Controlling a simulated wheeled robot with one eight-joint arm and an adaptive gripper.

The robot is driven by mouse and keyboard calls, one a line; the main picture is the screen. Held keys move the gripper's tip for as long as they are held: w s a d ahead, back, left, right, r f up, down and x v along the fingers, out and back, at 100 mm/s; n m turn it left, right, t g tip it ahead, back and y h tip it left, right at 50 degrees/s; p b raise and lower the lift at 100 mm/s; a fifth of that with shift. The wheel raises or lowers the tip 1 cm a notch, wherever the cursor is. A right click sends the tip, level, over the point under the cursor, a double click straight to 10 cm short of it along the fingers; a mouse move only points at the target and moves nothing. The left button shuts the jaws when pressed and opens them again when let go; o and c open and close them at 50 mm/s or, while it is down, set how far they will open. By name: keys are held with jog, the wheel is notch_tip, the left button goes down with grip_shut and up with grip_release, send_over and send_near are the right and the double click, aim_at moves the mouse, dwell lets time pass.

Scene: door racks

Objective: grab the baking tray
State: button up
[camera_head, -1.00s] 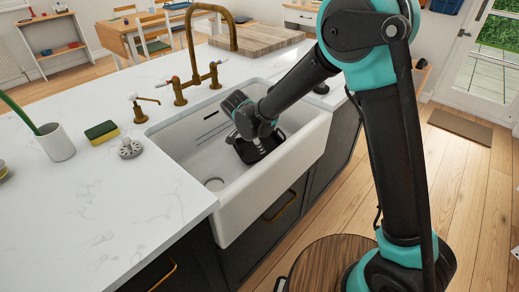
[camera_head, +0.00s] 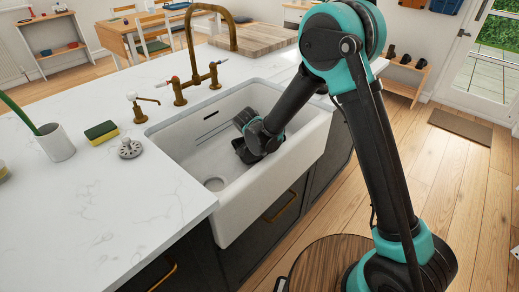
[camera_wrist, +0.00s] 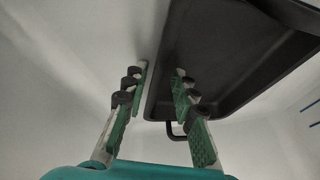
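The dark baking tray (camera_wrist: 232,60) fills the upper right of the wrist view, with a thin wire handle (camera_wrist: 177,133) at its near end. My gripper (camera_wrist: 160,72) is open, its green-padded fingers apart. In the wrist view, the tray's left edge runs between the two fingers, and the right finger overlaps the tray's inside. I cannot tell whether either finger touches it. In the head view, my gripper is down in the white sink (camera_head: 185,158), and my wrist hides nearly all of the tray and the fingers.
The sink walls stand close around my gripper. A brass faucet (camera_head: 190,45) rises behind the sink. A sponge (camera_head: 101,132), a drain strainer (camera_head: 129,149) and a white cup (camera_head: 55,142) stand on the counter to the left. A wooden board (camera_head: 256,38) lies behind.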

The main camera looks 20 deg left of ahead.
grip_shut()
dwell(0.4)
